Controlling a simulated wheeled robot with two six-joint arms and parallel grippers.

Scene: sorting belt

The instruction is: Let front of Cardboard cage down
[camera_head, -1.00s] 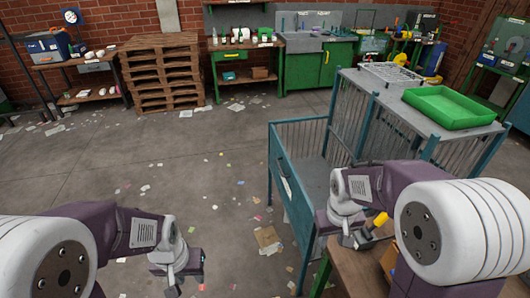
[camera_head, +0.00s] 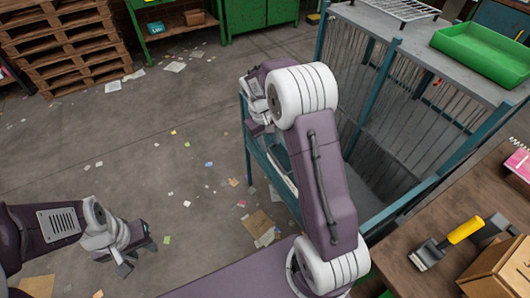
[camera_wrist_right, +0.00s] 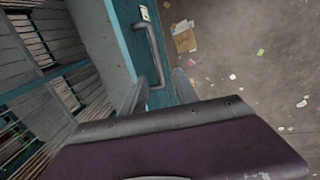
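The cage (camera_head: 376,62) has a teal frame and grey barred walls and stands right of centre in the head view. Its teal front panel (camera_head: 262,150) is upright, partly hidden by my right arm. In the right wrist view a grey bar handle (camera_wrist_right: 152,52) is on the teal panel. My right gripper (camera_wrist_right: 160,96) is open, with its fingers either side of the handle's lower end; I cannot tell whether they touch it. In the head view the right hand is by the panel's left end. My left gripper (camera_head: 138,258) hangs over the floor at lower left, apart from the cage.
A green tray (camera_head: 486,52) and a wire rack (camera_head: 392,10) lie on the grey top behind the cage. A wooden table (camera_head: 405,256) at lower right bears a yellow-handled tool (camera_head: 447,243) and a cardboard box (camera_head: 498,268). The floor left of the cage is open, with scattered paper.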

